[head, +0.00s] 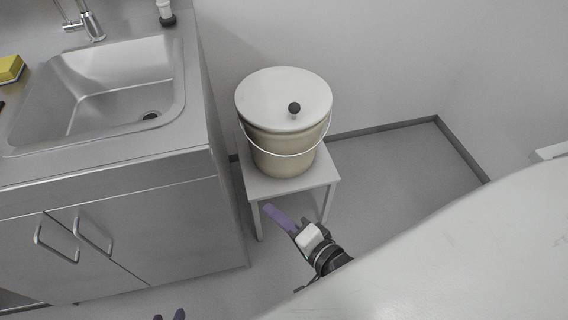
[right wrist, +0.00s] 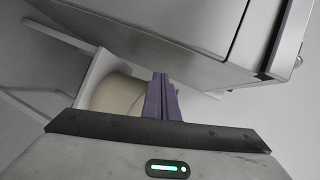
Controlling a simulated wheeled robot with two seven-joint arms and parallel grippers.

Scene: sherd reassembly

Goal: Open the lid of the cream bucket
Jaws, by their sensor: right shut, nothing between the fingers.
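The cream bucket (head: 285,160) stands on a small white stool. Its pale round lid (head: 270,92) lies flat on top, with a dark round knob (head: 294,107) toward the right front. The bucket's thin wire handle hangs across its front. My right gripper (head: 272,215) is in front of and below the bucket, apart from the lid, with its purple fingers shut and empty. In the right wrist view the fingers (right wrist: 161,97) are together, and part of the bucket (right wrist: 114,93) shows behind them.
The white stool (head: 258,184) stands between a grey wall and a steel sink cabinet (head: 170,225). The cabinet edge is close to the bucket's left. A large pale surface (head: 460,260) fills the lower right. The floor right of the stool is clear.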

